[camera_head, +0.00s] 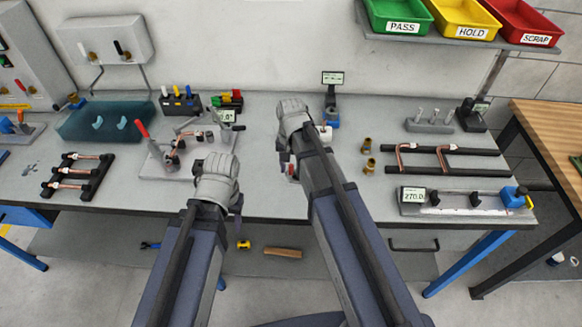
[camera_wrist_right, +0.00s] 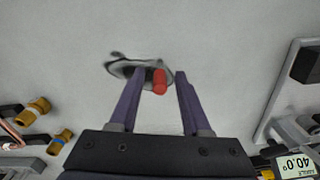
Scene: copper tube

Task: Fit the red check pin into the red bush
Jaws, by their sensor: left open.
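A red pin-like cylinder (camera_wrist_right: 159,81) shows between the two fingers of my right gripper (camera_wrist_right: 160,72) in the right wrist view. The fingers stand apart, with a gap on each side of it. A dark oval mark or part lies beside it. In the head view a small red piece (camera_head: 291,171) shows beside my right forearm, under the hand. My left gripper (camera_head: 237,203) is open at the table's front edge, below the clamp fixture; its fingers are partly hidden by its hand. I cannot make out a red bush for certain.
A clamp fixture (camera_head: 175,160) with a red lever stands left of centre. A block with red, green and yellow parts (camera_head: 227,99) stands behind it. Brass fittings (camera_head: 367,155) and a copper tube rack (camera_head: 440,160) are on the right. Bins (camera_head: 465,17) sit above.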

